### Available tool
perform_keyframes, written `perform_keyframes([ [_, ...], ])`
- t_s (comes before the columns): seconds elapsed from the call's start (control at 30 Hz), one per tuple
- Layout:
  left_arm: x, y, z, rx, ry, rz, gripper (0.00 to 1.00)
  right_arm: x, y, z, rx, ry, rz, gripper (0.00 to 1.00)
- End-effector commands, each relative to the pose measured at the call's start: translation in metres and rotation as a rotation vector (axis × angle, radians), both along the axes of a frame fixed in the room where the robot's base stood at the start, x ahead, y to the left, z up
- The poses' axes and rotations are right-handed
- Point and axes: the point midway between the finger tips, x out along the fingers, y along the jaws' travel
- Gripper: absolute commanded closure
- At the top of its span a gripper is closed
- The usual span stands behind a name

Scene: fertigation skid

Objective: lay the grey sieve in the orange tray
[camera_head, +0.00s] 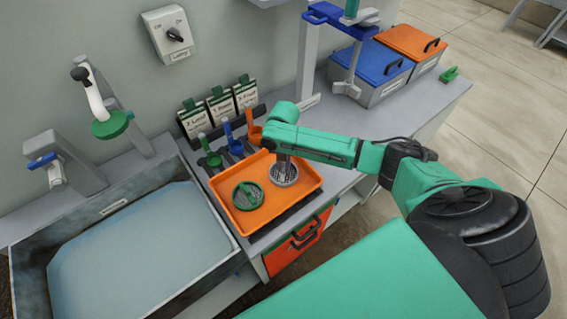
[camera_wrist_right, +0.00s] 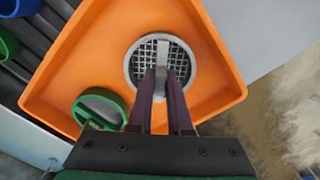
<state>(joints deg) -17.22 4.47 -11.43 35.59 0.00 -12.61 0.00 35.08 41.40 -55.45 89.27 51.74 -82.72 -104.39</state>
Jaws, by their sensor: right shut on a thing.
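The orange tray (camera_head: 260,229) stands on the counter to the right of the sink; it also fills much of the right wrist view (camera_wrist_right: 215,110). The round grey sieve (camera_head: 285,179) is inside the tray's outline, towards its back right. In the right wrist view the grey sieve (camera_wrist_right: 143,50) shows its mesh and an upright grip. My right gripper (camera_head: 283,162) is above it, its fingers (camera_wrist_right: 162,82) shut on that grip. The sieve looks level; whether it touches the tray floor I cannot tell. My left gripper is not in view.
A green sieve (camera_head: 247,195) lies in the tray beside the grey one. Green, blue and orange scoops (camera_head: 233,146) stand behind the tray, with label cards (camera_head: 220,105) above. The water-filled sink (camera_head: 140,250) is at left. Blue (camera_head: 372,65) and orange-lidded (camera_head: 410,42) boxes stand at back right.

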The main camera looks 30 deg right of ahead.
Motion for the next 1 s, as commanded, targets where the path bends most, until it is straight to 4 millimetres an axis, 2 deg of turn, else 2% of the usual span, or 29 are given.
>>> perform_keyframes([
  [0.27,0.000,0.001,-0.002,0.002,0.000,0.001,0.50,0.000,0.000,-0.003,0.001,-0.001,0.000,1.00],
  [0.3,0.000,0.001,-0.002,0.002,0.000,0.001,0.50,0.000,0.000,-0.002,0.001,-0.001,0.000,0.68],
  [0.33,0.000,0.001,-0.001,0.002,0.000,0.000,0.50,0.000,0.000,-0.002,0.001,-0.001,0.000,0.56],
  [0.37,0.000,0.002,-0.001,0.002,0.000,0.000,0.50,0.000,0.000,-0.002,0.001,-0.001,0.000,0.53],
  [0.63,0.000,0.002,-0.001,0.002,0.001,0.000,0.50,0.000,0.000,-0.001,0.001,-0.001,-0.001,0.53],
  [0.73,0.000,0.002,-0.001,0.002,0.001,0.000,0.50,0.001,0.000,0.005,0.001,-0.002,-0.001,0.53],
  [0.87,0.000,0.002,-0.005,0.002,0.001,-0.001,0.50,0.002,0.000,0.030,0.001,-0.006,0.001,0.53],
  [1.0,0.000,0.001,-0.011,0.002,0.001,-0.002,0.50,0.002,0.000,0.070,0.002,-0.007,0.001,0.53],
])
